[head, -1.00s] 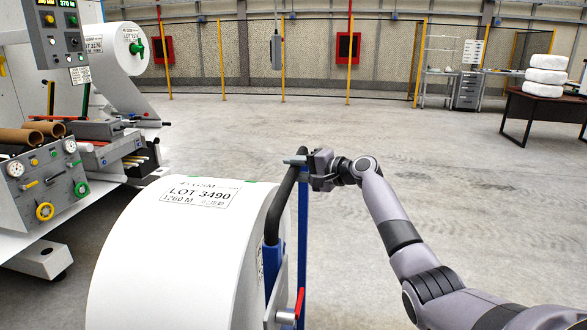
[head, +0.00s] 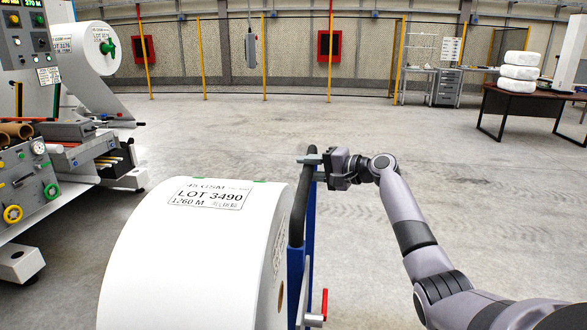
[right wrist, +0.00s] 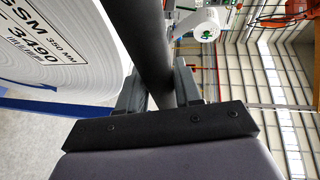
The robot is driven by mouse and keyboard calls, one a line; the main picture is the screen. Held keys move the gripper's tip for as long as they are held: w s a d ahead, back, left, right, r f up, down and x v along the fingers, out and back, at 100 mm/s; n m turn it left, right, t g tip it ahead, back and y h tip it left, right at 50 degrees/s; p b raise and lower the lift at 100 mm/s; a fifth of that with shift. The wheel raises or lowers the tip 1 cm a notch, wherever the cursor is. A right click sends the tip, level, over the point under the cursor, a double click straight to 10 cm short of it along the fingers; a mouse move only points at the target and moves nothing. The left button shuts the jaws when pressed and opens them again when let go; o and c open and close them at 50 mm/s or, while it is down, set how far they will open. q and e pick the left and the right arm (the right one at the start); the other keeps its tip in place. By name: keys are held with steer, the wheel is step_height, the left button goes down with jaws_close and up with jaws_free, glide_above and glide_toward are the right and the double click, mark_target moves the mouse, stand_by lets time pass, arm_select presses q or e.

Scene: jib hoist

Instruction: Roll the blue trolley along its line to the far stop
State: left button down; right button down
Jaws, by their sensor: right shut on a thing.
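The blue trolley (head: 306,240) stands in front of me, slightly right of centre. It has a blue upright frame and a black handle bar, and a big white roll labelled LOT 3490 (head: 180,265) sits beside the frame on its left. My right gripper (head: 314,159) is at the upper part of the handle bar, reaching in from the right, and is shut on it. In the right wrist view the black handle bar (right wrist: 143,35) runs between the two fingers. The trolley's wheels, its floor line and the far stop are not visible. My left gripper is not in view.
A machine (head: 30,180) with gauges and a paper roll stands at the left, close to the white roll. Open grey floor (head: 240,130) lies ahead and right. A dark table (head: 520,105) with stacked white bundles stands far right; yellow posts and a mesh fence line the back.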

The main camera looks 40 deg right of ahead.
steer(key=s+d, duration=0.1)
steer(key=s, duration=0.1)
steer(key=s+d, duration=0.1)
steer(key=d, duration=0.1)
steer(key=shift+s+d, duration=0.2)
steer(key=shift+s, duration=0.2)
steer(key=c, duration=0.8)
jaws_free()
steer(key=shift+d, duration=0.1)
steer(key=shift+c, duration=0.2)
steer(key=b+v, duration=0.1)
steer(key=v, duration=0.6)
steer(key=shift+s, duration=0.15)
